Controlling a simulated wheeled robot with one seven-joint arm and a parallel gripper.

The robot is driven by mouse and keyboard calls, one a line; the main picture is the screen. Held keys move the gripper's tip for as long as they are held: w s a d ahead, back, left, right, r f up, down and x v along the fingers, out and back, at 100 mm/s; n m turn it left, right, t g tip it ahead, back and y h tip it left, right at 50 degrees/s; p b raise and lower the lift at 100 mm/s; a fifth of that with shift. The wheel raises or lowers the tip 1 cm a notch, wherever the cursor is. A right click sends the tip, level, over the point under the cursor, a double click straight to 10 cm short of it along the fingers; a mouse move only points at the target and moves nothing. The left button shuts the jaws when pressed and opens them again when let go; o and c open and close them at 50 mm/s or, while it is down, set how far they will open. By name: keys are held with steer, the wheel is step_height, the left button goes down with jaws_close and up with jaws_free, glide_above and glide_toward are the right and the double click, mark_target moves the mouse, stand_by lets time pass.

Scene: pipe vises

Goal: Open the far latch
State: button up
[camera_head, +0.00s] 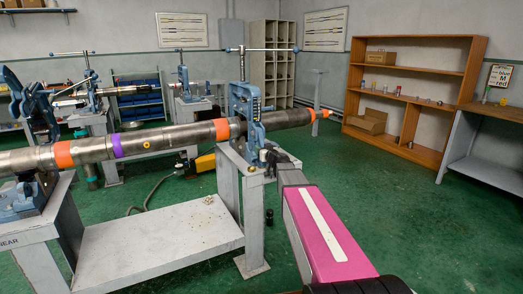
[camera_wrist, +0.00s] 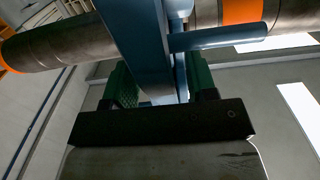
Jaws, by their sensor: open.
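The far pipe vise (camera_head: 243,104) is blue, with its frame upright around the long steel pipe (camera_head: 185,138). Its T-handle screw (camera_head: 262,49) stands on top. My gripper (camera_head: 270,158) is low at the right side of this vise, by its base. In the wrist view my gripper (camera_wrist: 162,82) has its green-padded fingers apart, one on each side of a blue vise part (camera_wrist: 140,40). I cannot tell whether they touch it. The latch itself cannot be made out clearly.
The near vise (camera_head: 33,105) at the left has its frame tilted, on a stand marked NEAR. A grey lower shelf (camera_head: 160,243) joins the stands. A yellow tool (camera_head: 205,163) with a cable is behind the pipe. Green floor is open at the right.

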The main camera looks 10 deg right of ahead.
steer(key=shift+w+a, duration=0.15)
steer(key=shift+w, duration=0.25)
jaws_close()
